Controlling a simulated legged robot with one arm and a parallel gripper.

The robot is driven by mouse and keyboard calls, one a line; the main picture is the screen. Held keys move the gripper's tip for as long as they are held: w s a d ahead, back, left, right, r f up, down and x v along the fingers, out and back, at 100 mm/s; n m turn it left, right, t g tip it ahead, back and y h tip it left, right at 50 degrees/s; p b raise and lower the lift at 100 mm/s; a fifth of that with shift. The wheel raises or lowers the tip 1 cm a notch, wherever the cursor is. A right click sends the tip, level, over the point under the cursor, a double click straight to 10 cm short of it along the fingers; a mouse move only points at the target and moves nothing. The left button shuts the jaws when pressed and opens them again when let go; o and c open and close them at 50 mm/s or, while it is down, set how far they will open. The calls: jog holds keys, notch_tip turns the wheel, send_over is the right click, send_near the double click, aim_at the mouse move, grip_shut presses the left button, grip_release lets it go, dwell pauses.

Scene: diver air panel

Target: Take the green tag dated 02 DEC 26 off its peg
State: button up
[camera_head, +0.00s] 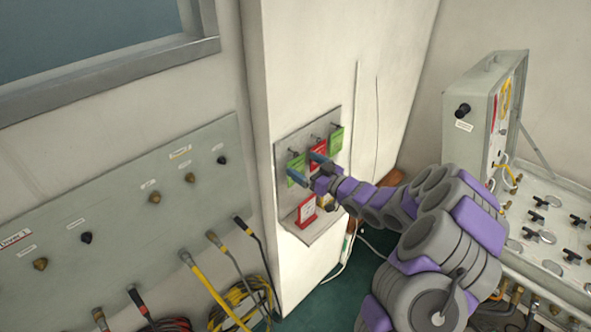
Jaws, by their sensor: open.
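A small grey peg board (283,143) on the white column carries hanging tags. A green tag (297,165) hangs at its left, a red tag (318,152) in the middle, and another green tag (336,138) at the right, each below a dark peg. The writing is too small to read, so I cannot tell which green tag bears 02 DEC 26. My gripper (301,163) is open in front of the board, with its fingers apart near the left green tag and the red tag. The fingers partly cover both tags. I cannot tell whether they touch either one.
A red and white card (306,211) stands on the board's lower ledge. A grey panel with fittings (120,195) and coiled hoses (240,300) is at left. An open case with valves (545,225) is at right. Dark green floor shows below.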

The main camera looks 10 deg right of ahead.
jog(key=shift+x, duration=1.25)
jog(key=c, duration=0.9)
